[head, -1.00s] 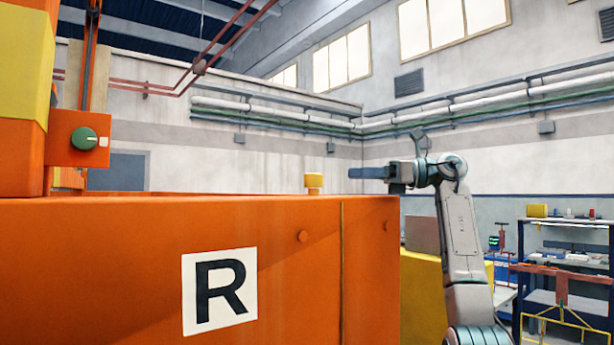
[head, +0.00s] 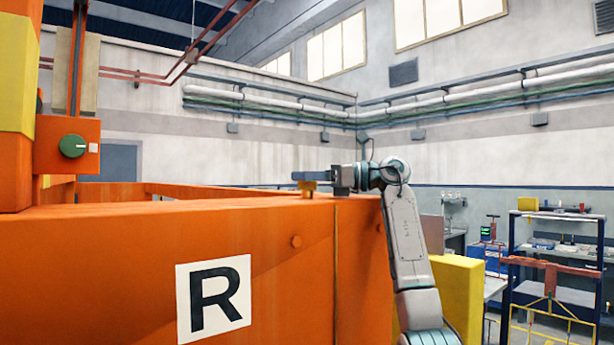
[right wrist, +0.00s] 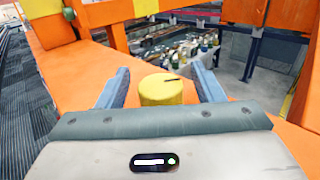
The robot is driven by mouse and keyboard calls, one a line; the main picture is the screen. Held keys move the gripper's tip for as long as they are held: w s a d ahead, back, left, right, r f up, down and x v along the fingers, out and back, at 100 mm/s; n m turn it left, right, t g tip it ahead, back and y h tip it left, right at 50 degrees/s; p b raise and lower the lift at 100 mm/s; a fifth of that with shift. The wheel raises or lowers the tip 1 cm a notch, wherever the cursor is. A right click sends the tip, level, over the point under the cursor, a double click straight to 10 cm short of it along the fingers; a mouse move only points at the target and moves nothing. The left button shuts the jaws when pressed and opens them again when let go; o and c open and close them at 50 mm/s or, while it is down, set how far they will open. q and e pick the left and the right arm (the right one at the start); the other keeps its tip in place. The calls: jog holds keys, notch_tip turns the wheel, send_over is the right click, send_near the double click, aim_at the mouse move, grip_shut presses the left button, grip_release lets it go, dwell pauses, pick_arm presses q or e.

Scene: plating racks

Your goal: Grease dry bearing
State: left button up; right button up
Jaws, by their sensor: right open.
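A short yellow cylinder (head: 308,190) stands on the top edge of a large orange machine housing (head: 110,260) marked R. It may be the bearing's grease cap; no bearing itself is clear to see. My right gripper (head: 302,177) is at the cylinder, its blue fingers partly hiding it in the head view. In the right wrist view the yellow cylinder (right wrist: 166,90) stands between the two spread blue fingers, with a visible gap on each side. My right gripper (right wrist: 161,68) is open and empty. My left gripper is not in view.
A green knob (head: 72,146) sits on an orange box at the left. A yellow block (head: 458,290) stands behind my right arm. A dark blue shelf rack (head: 512,275) is at the right. In the right wrist view, several bottles (right wrist: 185,52) stand beyond the orange ledge.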

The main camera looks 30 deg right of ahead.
jog(key=c, duration=1)
jog(key=shift+m+t+h, duration=1)
jog(key=shift+t+h, duration=0.1)
jog(key=m+t+h+p, duration=0.1)
jog(key=m+t+h, duration=0.1)
jog(key=h, duration=0.1)
jog(key=shift+r+m+p, duration=0.15)
jog(key=shift+m+p, duration=0.15)
jog(key=shift+p, duration=0.05)
jog(key=m+t+h+p, duration=0.1)
jog(key=h, duration=0.1)
jog(key=m+t+h, duration=0.1)
jog(key=m+h, duration=0.1)
jog(key=h, duration=0.1)
jog(key=shift+p, duration=0.35)
jog(key=shift+m+h+p, duration=0.6)
jog(key=shift+m+h, duration=0.9)
jog(key=shift+h, duration=0.8)
